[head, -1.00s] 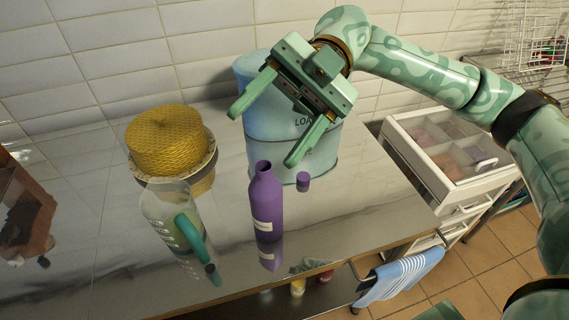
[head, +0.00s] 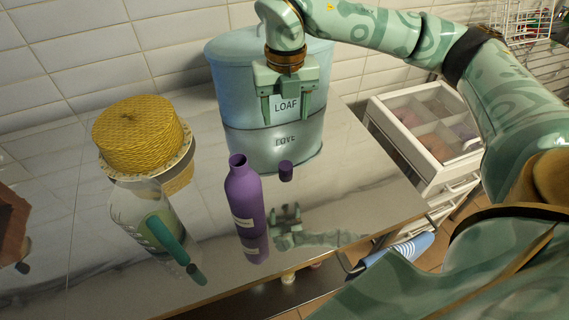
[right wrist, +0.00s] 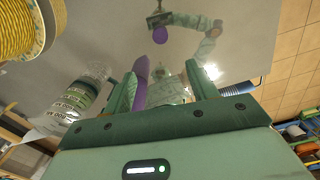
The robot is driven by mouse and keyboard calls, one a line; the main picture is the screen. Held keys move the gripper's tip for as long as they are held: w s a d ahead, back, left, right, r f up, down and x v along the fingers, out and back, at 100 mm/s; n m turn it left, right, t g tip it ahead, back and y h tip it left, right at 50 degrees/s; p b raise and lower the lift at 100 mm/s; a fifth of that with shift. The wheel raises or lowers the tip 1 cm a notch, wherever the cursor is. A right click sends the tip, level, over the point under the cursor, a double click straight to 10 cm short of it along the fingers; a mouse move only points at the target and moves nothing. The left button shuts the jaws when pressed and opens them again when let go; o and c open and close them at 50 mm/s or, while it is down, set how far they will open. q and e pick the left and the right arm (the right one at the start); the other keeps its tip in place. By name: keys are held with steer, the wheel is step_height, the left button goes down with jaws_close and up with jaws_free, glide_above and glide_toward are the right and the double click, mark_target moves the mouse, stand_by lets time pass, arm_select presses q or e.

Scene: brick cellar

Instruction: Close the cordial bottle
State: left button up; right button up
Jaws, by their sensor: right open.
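The purple cordial bottle (head: 243,190) stands upright on the shiny counter, its mouth open and bare. A small purple cap (head: 285,171) sits on the counter to its right, close in front of the bread bin. My right gripper (head: 286,120) is open and empty, its fingers pointing down above the cap, in front of the bin. In the right wrist view the bottle (right wrist: 141,80) shows partly behind the left finger, and a purple round shape, seemingly the cap (right wrist: 160,34), lies beyond the open fingers. My left gripper is not in view.
A blue bread bin (head: 225,85) stands right behind the gripper. A clear jug (head: 130,212) with a green handle and a yellow woven dome (head: 138,135) stand left of the bottle. A drawer unit (head: 385,115) is beyond the counter's right edge. The counter's right front is clear.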

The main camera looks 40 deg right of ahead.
arm_select(q)
steer(key=f+b, duration=0.1)
steer(key=s+f+b, duration=0.1)
steer(key=f+b, duration=0.1)
arm_select(e)
glide_above(286, 165)
steer(key=f, duration=1.1)
steer(key=shift+s+a+f, duration=0.1)
steer(key=shift+s+a, duration=0.05)
steer(key=shift+a, duration=0.05)
step_height(286, 165, down, 5)
steer(key=shift+d+f+b, duration=0.15)
steer(key=shift+f+b, duration=0.05)
steer(key=shift+b, duration=1)
arm_select(q)
steer(key=shift+s+f, duration=0.2)
steer(key=shift+f, duration=0.3)
steer(key=shift+s+f, duration=0.2)
steer(key=shift+f, duration=0.3)
arm_select(e)
steer(key=shift+r, duration=0.1)
steer(key=c, duration=1.1)
